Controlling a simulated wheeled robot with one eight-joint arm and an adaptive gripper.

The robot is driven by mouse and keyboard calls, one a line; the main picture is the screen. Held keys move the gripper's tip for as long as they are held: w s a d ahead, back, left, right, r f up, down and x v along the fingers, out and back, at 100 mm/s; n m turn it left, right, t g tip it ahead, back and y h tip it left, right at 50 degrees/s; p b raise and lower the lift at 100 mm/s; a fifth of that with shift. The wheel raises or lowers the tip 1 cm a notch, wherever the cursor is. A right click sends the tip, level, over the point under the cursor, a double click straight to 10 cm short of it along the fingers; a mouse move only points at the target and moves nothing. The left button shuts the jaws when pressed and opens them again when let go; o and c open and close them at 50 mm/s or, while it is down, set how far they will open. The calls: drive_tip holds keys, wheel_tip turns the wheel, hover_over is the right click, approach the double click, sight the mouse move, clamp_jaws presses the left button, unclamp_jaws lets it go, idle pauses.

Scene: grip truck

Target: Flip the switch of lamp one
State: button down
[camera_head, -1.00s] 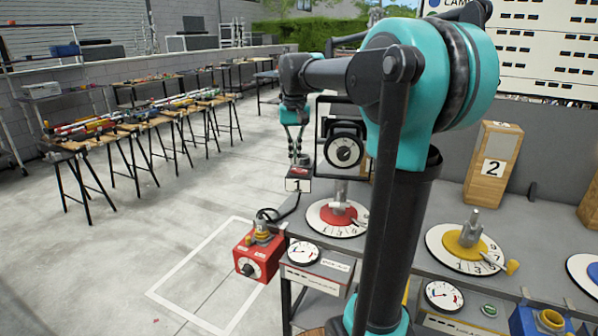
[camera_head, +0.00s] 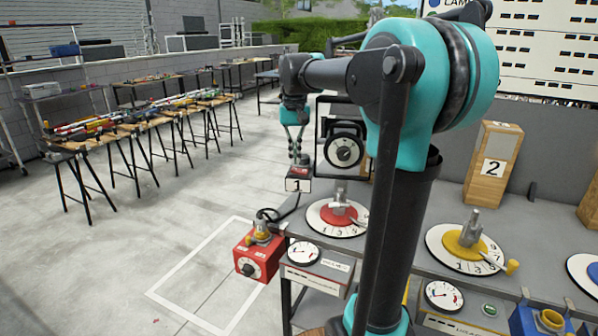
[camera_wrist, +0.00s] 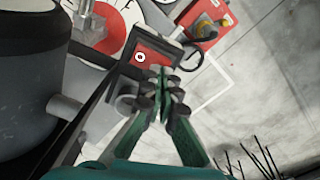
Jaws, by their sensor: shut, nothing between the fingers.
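A small dark box labelled 1 (camera_head: 298,184) stands at the left end of the workbench. In the wrist view the box has a red top face (camera_wrist: 152,52) with a white round mark (camera_wrist: 140,57). My gripper (camera_head: 297,158) points down just over this box. In the wrist view my gripper (camera_wrist: 163,85) has its fingers together, empty, with the tips at the near edge of the red face. I cannot tell whether they touch it. The fingers hide part of the box, so a switch lever is not clearly visible.
A red box with a knob (camera_head: 250,262) hangs at the bench's left corner. A red dial (camera_head: 337,217), a yellow dial (camera_head: 466,246) and a black round-faced unit (camera_head: 344,150) stand on the bench. The floor at left is clear up to the tool tables (camera_head: 140,125).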

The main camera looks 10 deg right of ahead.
sight(295, 169)
drive_tip(key=shift+f, duration=1.05)
idle(0.4)
drive_tip(key=shift+r, duration=3.55)
